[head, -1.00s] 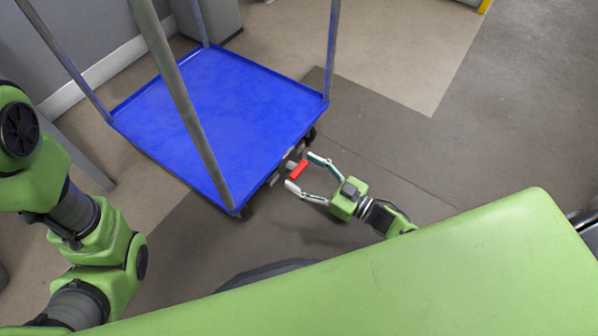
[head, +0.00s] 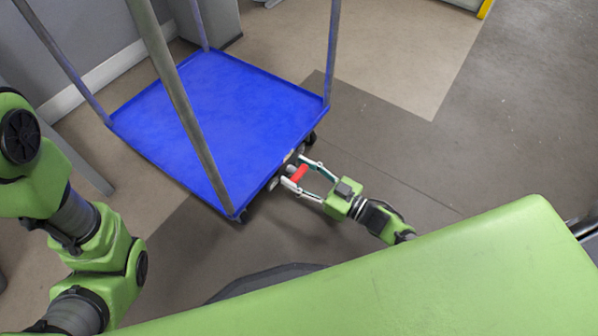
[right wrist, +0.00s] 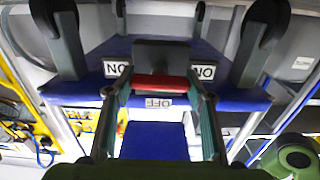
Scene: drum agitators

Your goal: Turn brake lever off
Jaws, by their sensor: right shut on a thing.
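The red brake lever (head: 299,173) sits at the near right edge of the blue cart (head: 225,125), low by the wheels. My right gripper (head: 297,171) is at this edge, with one finger on each side of the lever, shut on it. In the right wrist view the red lever (right wrist: 160,82) lies crosswise between the fingers. An upside-down "OFF" label (right wrist: 158,102) is just below it, and "ON" labels (right wrist: 115,69) sit to its left and right. My left arm shows at the left of the head view, but its gripper is out of view.
Grey upright posts (head: 333,55) rise from the cart's corners. Dark wheels (right wrist: 262,30) flank the lever in the right wrist view. A grey wall stands behind the cart at the left. The floor right of the cart is clear.

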